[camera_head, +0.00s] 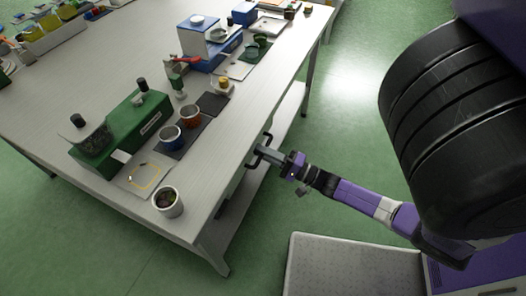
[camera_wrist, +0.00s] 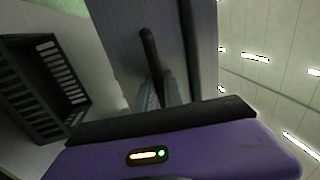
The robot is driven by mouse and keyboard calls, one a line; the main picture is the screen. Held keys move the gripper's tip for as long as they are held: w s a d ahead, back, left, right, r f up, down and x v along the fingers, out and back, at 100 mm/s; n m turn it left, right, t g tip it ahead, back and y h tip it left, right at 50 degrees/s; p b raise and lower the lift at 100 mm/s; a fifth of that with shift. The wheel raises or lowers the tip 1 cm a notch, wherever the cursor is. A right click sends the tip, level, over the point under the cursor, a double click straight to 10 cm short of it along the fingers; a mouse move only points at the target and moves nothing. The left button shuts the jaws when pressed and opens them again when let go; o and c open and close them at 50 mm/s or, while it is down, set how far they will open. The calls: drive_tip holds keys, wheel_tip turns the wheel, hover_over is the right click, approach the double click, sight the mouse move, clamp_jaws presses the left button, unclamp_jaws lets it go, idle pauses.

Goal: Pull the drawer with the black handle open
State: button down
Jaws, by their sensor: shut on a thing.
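The drawer with the black handle is under the right edge of the table, and its grey front (camera_wrist: 125,35) fills the upper middle of the wrist view. The black handle (camera_wrist: 150,50) stands out from that front; it also shows in the head view (camera_head: 263,150). My gripper (camera_head: 272,156) reaches the handle from the right, below the tabletop edge. In the wrist view its fingers (camera_wrist: 162,90) are shut on the handle. In the head view the tabletop hides most of the drawer, so I cannot tell how far it stands out.
The pale table (camera_head: 75,62) carries a green box (camera_head: 120,132), a blue cup (camera_head: 170,138), a brown cup (camera_head: 190,116) and a grey pot (camera_head: 168,203) near its front corner. A black crate (camera_wrist: 45,75) shows left in the wrist view. The green floor (camera_head: 335,130) right of the table is clear.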

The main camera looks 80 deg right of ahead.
drive_tip(key=shift+s, duration=0.15)
idle(0.5)
drive_tip(key=r+b+v, duration=0.1)
drive_tip(key=r+v, duration=0.1)
drive_tip(key=v, duration=1)
drive_tip(key=s+r+b+v, duration=0.1)
drive_tip(key=r+v, duration=0.1)
drive_tip(key=v, duration=1)
drive_tip(key=shift+s+r+b, duration=0.2)
drive_tip(key=shift+b, duration=0.2)
drive_tip(key=shift+a, duration=0.1)
drive_tip(key=c, duration=1.7)
unclamp_jaws()
drive_tip(key=shift+c, duration=0.2)
drive_tip(key=b+v, duration=0.1)
drive_tip(key=v, duration=0.6)
drive_tip(key=shift+s+b, duration=0.3)
drive_tip(key=shift+s, duration=0.1)
drive_tip(key=shift+a, duration=0.15)
